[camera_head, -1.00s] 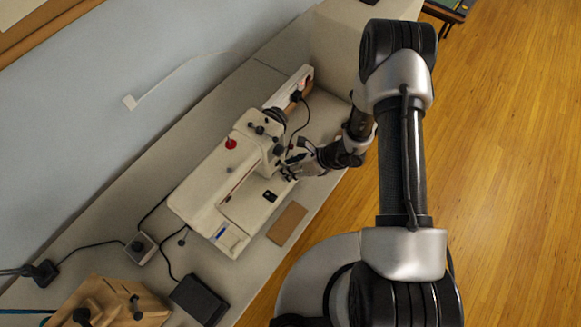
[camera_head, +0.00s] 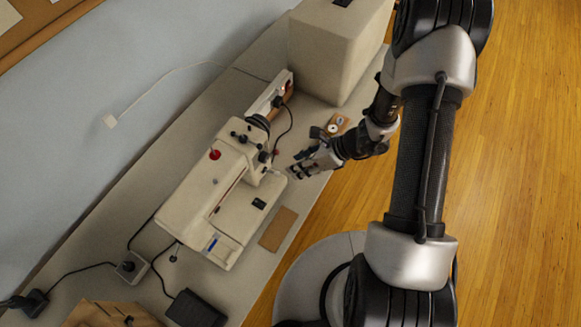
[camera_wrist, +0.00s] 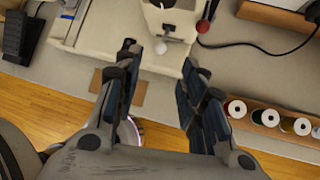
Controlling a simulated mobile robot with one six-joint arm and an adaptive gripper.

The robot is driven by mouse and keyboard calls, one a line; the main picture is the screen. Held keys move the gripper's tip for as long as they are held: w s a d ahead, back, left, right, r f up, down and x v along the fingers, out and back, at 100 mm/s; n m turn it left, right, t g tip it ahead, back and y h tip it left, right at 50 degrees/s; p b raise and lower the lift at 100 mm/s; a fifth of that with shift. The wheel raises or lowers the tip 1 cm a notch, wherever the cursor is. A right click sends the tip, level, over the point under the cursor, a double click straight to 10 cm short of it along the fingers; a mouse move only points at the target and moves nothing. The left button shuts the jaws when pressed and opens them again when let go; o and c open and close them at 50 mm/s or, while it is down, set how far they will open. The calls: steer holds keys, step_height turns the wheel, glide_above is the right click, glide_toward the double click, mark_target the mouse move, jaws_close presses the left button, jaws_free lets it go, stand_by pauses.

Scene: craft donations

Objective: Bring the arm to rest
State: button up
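My gripper (camera_head: 304,164) hangs over the right front edge of the table (camera_head: 270,255), to the right of the sewing machine. In the wrist view, the two fingers of my gripper (camera_wrist: 160,65) stand apart with nothing between them. The cream sewing machine (camera_head: 215,195) has a red knob and lies beyond the fingertips in the wrist view (camera_wrist: 100,25). My gripper looks apart from it. My arm reaches across the right side of the head view.
A large beige box-shaped cover (camera_head: 335,50) stands at the back of the table. A brown pad (camera_head: 278,229) lies before the machine. A black pedal (camera_head: 195,310) is at lower left. Several thread spools (camera_wrist: 270,117) stand in a wooden rack (camera_wrist: 225,108). Cables cross the table. Wooden floor is clear at right.

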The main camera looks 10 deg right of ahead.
steer(key=shift+s+d+r, duration=0.15)
steer(key=shift+d+r, duration=0.1)
steer(key=shift+r, duration=0.1)
stand_by(0.3)
steer(key=s+a+r+n+g+h+b, duration=0.1)
steer(key=s+r+n+b, duration=0.2)
steer(key=r+n, duration=0.45)
steer(key=s+a+r+n+h+b, duration=0.15)
steer(key=r+n+b, duration=0.25)
steer(key=r+n, duration=0.4)
steer(key=s+d+r+n+t+h+b, duration=0.1)
steer(key=s+d+r+n+h+b, duration=0.1)
steer(key=s+d+r+n, duration=0.1)
steer(key=s+d+r+n+t+h+b, duration=0.2)
steer(key=s+d+r+n+h+b, duration=0.1)
steer(key=s+n, duration=0.4)
steer(key=s+d, duration=0.1)
steer(key=s, duration=0.2)
steer(key=shift+d+r+b, duration=0.2)
steer(key=shift+d+b, duration=0.1)
steer(key=shift+d, duration=0.05)
steer(key=shift+h, duration=0.25)
steer(key=shift+c, duration=0.6)
